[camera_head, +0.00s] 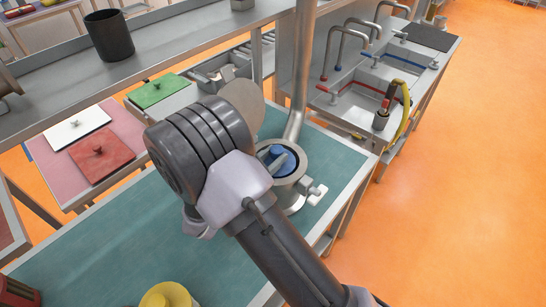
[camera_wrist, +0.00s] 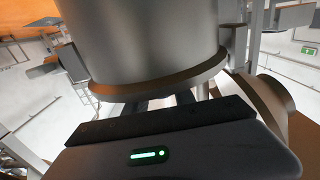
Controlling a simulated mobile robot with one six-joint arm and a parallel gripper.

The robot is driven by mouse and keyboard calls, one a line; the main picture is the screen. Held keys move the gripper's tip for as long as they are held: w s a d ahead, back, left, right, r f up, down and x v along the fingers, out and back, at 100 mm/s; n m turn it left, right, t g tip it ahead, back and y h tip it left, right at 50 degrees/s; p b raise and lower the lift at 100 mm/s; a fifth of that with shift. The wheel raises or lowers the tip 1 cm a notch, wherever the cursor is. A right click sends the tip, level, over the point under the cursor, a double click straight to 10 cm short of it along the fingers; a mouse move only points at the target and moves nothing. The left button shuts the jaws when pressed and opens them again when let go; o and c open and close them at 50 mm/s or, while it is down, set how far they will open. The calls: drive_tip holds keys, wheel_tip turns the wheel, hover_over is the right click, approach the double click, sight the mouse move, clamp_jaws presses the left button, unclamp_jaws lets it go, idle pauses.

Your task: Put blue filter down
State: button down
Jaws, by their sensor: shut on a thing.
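The blue filter (camera_head: 275,153) shows in the head view inside the round opening of a metal housing (camera_head: 297,193) on the teal worktop. My arm covers part of the view just left of it. In the wrist view, my gripper (camera_wrist: 172,102) reaches in at the flanged rim of a large metal cylinder (camera_wrist: 145,40). Its dark fingers are close together and shut on the blue filter. Their tips and the grip itself are hidden behind the rim. I cannot tell how deep the filter sits or whether it rests on the housing's bottom.
A metal pipe (camera_head: 301,80) rises just behind the housing. A yellow round object (camera_head: 167,296) stands at the front of the teal worktop (camera_head: 95,250). A metal shelf (camera_head: 170,38) with a dark cup (camera_head: 109,36) runs overhead at the left. Sinks (camera_head: 365,100) stand at the right.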

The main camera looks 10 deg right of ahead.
drive_tip(key=c, duration=1.1)
unclamp_jaws()
drive_tip(key=shift+o, duration=0.2)
